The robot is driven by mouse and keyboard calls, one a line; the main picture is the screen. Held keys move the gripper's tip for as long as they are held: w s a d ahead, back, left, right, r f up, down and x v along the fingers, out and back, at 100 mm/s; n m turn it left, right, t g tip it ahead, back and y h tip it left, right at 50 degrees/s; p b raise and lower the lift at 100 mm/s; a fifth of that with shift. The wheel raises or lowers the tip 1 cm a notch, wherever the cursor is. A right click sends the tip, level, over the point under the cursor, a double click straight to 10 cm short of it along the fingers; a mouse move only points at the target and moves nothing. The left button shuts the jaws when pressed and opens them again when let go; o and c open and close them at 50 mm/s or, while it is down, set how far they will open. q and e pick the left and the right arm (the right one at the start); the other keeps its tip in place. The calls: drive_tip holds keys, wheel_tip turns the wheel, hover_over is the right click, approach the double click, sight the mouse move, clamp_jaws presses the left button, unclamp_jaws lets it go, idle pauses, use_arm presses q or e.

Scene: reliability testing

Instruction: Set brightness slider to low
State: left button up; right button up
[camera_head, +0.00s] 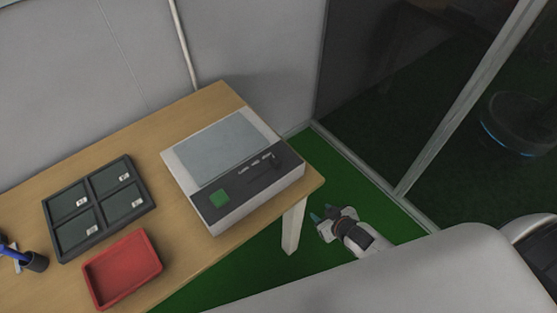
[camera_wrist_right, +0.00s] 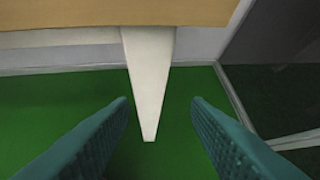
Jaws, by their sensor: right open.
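A white box-shaped device (camera_head: 255,207) sits at the right end of the wooden table. It has a grey screen (camera_head: 222,148) and a dark front panel with a green button (camera_head: 219,198). The brightness slider (camera_head: 275,162) appears as a small dark knob towards the right end of the panel, near a row of small white labels too small to read. My right gripper (camera_head: 320,216) is open and empty, off the table's right end, apart from the device. Its teal fingers (camera_wrist_right: 160,125) frame the white table leg in the wrist view, with the leg beyond them. My left gripper is not visible.
The table leg (camera_wrist_right: 147,75) stands near my right gripper. A wall is behind; a dark glass partition (camera_head: 385,90) is at right.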

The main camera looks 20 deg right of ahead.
drive_tip(key=w+a+r+t+y, duration=0.2)
drive_tip(key=w+a+r, duration=0.1)
drive_tip(key=r, duration=0.8)
drive_tip(key=n+t+y+b, duration=0.1)
approach(277, 160)
drive_tip(key=x, duration=1)
drive_tip(key=shift+w+a+f, duration=0.1)
drive_tip(key=shift+w, duration=0.1)
clamp_jaws()
